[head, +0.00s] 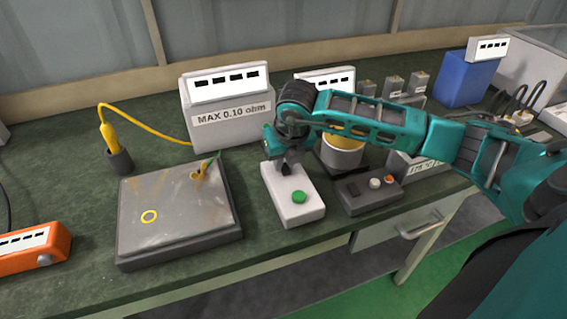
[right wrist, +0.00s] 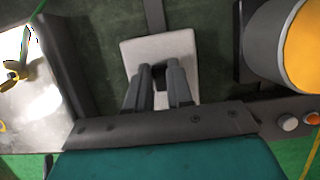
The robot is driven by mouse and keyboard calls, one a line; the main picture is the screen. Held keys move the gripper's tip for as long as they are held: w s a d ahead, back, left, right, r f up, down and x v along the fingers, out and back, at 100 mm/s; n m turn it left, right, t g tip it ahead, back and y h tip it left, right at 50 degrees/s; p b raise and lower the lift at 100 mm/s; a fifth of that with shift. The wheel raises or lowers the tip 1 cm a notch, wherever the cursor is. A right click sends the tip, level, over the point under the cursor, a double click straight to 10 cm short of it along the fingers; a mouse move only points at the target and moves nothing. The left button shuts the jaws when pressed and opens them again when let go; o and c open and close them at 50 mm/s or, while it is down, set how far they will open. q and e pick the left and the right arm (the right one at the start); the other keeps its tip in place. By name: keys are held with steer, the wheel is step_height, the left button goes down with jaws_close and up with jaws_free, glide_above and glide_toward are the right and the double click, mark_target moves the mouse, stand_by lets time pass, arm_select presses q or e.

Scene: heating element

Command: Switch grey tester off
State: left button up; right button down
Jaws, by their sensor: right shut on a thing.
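A grey tester box (head: 227,133) labelled "MAX 0.10 ohm", with a white display on top, stands at the back centre. In front of it is a small light-grey control box (head: 304,210) with a green button (head: 299,197) near its front end. My right gripper (head: 286,169) points down onto the rear part of this control box. In the right wrist view its fingers (right wrist: 160,76) are close together over the box (right wrist: 150,48), around a small dark switch piece. The fingers mostly hide this piece. My left gripper is not in view.
Left of the control box lies a metal plate on a dark base (head: 180,252), with a yellow clip (head: 201,172). To the right are a dark control box (head: 368,192) and a round yellow-topped pot (head: 342,157). An orange device (head: 35,250) is at far left.

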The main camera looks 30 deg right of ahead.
stand_by(0.4)
steer(key=c, duration=1)
jaws_free()
steer(key=v, duration=1.3)
steer(key=shift+s, duration=0.3)
steer(key=shift+f, duration=0.1)
